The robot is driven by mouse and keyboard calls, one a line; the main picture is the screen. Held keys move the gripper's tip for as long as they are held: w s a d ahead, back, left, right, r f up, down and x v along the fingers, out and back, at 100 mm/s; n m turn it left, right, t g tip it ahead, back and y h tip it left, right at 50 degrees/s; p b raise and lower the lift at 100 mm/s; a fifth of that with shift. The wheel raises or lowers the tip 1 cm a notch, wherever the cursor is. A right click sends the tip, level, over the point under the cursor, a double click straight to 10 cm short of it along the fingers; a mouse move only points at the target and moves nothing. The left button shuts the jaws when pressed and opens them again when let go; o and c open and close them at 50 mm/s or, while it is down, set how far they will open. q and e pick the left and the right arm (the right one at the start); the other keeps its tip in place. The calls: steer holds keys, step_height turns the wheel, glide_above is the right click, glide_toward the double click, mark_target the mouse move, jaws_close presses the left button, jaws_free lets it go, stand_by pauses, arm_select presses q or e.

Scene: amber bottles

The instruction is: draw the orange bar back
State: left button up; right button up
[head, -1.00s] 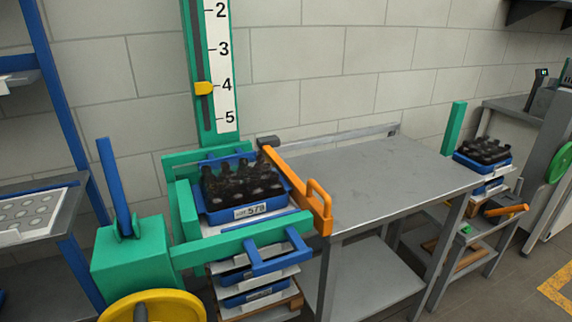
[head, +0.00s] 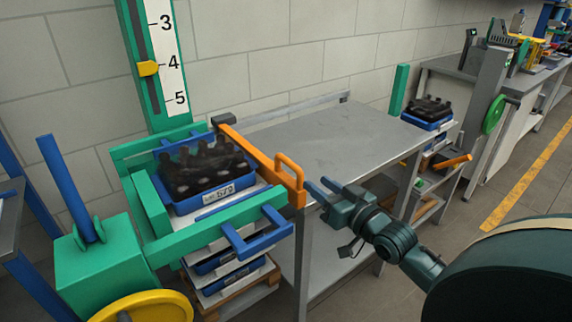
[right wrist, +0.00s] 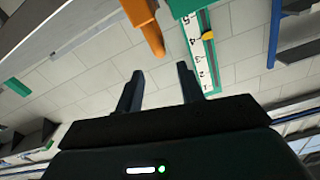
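The orange bar (head: 257,155) lies along the left edge of the grey table, beside the blue crate of dark bottles (head: 205,200). Its upright loop handle (head: 299,177) is at its near right end. My right gripper (head: 317,190) is just right of the handle, its fingers apart and pointing at it. In the right wrist view the open fingers (right wrist: 158,88) have nothing between them, and the orange handle (right wrist: 147,30) is ahead of them, slightly left. I cannot tell from the head view whether a finger touches the handle. My left gripper is not in view.
A green lift frame (head: 200,230) with a blue handle (head: 262,238) and a yellow wheel (head: 145,308) surrounds the crate stack. The grey table (head: 330,135) top is clear. Another bottle crate (head: 428,122) stands beyond its right end.

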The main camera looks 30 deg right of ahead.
mark_target(297, 168)
steer(key=w, duration=0.7)
steer(key=w+a, duration=0.1)
steer(key=w, duration=0.2)
steer(key=shift+w+p, duration=0.25)
steer(key=shift+p, duration=0.15)
jaws_close()
